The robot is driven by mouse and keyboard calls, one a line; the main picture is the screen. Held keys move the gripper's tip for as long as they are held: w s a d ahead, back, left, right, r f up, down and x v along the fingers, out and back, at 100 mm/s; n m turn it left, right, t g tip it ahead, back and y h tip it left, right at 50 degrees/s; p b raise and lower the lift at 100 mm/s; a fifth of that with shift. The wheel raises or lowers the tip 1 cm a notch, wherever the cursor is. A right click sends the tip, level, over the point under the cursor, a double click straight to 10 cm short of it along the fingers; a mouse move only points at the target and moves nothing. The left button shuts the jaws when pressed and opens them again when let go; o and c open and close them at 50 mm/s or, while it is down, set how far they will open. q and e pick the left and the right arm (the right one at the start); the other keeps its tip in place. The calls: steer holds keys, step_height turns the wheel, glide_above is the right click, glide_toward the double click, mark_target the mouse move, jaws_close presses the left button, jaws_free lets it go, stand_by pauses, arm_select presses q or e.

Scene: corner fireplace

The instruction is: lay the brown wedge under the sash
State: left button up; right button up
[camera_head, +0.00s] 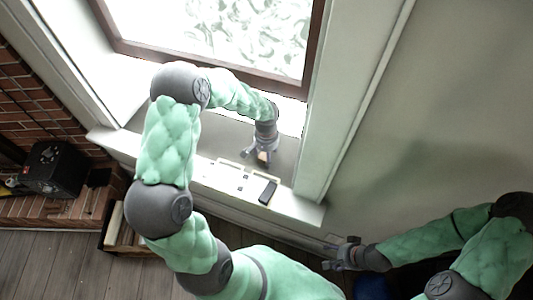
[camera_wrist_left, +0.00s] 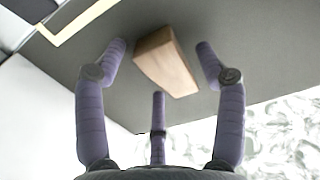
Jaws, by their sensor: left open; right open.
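The brown wedge (camera_wrist_left: 165,62) lies on the grey window sill in the left wrist view, a wooden block with a lighter side face. My left gripper (camera_wrist_left: 160,75) is open, with its three purple fingers spread around the wedge and visible space at both sides. In the head view my left gripper (camera_head: 262,157) points down at the sill below the window, and it largely hides the wedge. The sash (camera_head: 200,58) is a dark brown frame around patterned glass, above the sill. My right gripper (camera_head: 342,256) is open and empty, low and right of the sill.
A pale-outlined area (camera_head: 231,178) with small items lies on the front of the sill, with a dark block (camera_head: 268,192) beside it. A white jamb (camera_head: 345,100) bounds the sill at right. A black box (camera_head: 52,168) stands on the brick hearth at left.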

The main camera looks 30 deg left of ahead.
arm_select(q)
steer(key=shift+r, duration=0.25)
step_height(320, 180, up, 12)
steer(key=p, duration=0.5)
steer(key=shift+f, duration=0.1)
